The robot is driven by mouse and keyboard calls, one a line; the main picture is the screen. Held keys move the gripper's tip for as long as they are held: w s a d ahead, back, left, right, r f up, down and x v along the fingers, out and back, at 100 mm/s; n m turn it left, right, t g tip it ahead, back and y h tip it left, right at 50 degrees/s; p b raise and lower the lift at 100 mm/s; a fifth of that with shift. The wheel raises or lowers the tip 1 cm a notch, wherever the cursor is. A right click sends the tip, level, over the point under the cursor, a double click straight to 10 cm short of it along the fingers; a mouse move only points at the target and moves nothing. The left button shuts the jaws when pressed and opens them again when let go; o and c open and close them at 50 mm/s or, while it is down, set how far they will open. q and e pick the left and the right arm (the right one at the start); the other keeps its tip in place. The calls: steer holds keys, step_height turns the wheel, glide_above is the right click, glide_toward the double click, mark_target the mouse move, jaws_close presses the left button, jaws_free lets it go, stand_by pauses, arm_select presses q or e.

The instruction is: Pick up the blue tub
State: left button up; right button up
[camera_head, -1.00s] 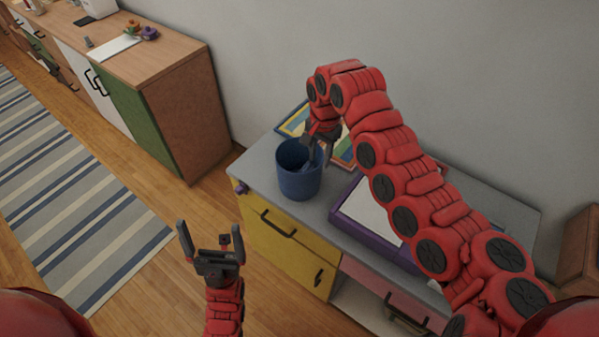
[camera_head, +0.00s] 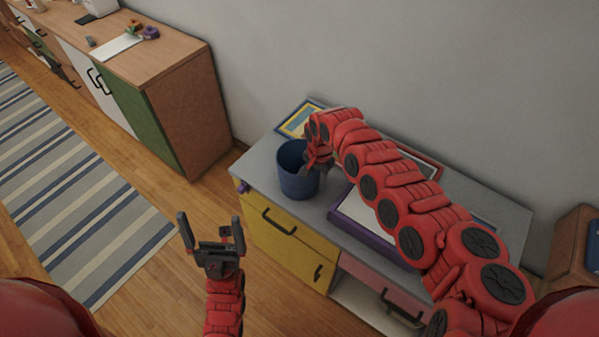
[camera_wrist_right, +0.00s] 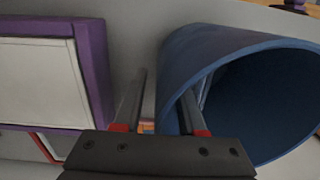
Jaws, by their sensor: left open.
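The blue tub (camera_head: 297,184) stands upright on the grey top of a low cabinet (camera_head: 258,165), near its left end. My right gripper (camera_head: 312,170) is at the tub's right rim, partly hidden by its own arm. In the right wrist view the tub (camera_wrist_right: 215,50) fills the right side, its mouth facing right. There my right gripper (camera_wrist_right: 163,98) straddles the tub's wall, one finger outside and one inside, with a gap between the outer finger and the wall. My left gripper (camera_head: 211,228) is open and empty, in front of the cabinet's left end.
A purple-edged tray or box (camera_head: 345,222) lies right of the tub, partly under my right arm. A framed picture (camera_head: 297,119) lies behind the tub. A wooden cabinet (camera_head: 185,105) stands at the left, beside a striped rug (camera_head: 75,210). The wall is close behind.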

jaws_close()
stand_by(1.4)
